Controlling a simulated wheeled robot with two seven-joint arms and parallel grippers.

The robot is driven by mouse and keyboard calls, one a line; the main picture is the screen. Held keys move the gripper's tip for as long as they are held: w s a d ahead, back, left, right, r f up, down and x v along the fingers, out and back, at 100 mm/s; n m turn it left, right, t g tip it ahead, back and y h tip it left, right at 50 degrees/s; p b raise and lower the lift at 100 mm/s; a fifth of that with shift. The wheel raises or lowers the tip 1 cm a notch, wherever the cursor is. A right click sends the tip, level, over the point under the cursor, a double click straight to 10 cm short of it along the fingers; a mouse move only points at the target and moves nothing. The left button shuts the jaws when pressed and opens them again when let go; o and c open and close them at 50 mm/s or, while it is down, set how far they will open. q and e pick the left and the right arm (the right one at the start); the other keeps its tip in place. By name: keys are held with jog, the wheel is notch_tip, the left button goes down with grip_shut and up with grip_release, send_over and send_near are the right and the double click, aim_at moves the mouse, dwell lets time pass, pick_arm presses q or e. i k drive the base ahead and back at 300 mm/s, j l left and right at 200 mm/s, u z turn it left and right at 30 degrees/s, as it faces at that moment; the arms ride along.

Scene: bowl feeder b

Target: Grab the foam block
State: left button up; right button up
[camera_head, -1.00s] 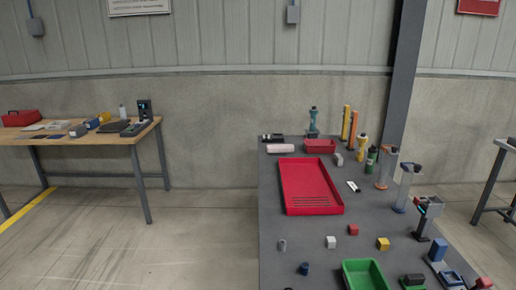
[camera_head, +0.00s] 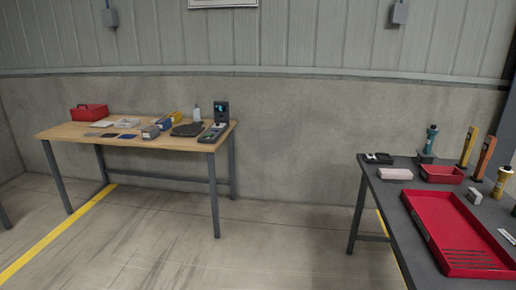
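No thing is clearly marked as the foam block. A pale pinkish block (camera_head: 395,174) lies near the far left corner of the grey table and could be it, but I cannot tell. On the wooden table, a grey block (camera_head: 150,132), a blue block (camera_head: 165,124) and a yellow item (camera_head: 178,116) sit close together; their material is too small to tell. Neither of my grippers is in view, and nothing visible is held.
The wooden table (camera_head: 75,132) also bears a red toolbox (camera_head: 89,112), a dark round plate (camera_head: 187,130) and a device with a screen (camera_head: 221,112). The grey table (camera_head: 388,197) holds a large red tray (camera_head: 437,214) and a small red bin (camera_head: 442,174). Open floor lies between the tables.

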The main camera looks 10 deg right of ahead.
aim_at(400, 174)
jog(key=i+z, duration=0.2)
jog(key=i, duration=0.4)
jog(key=i+z, duration=0.2)
jog(key=i, duration=0.4)
jog(key=i+j+z, duration=0.2)
jog(key=i, duration=0.35)
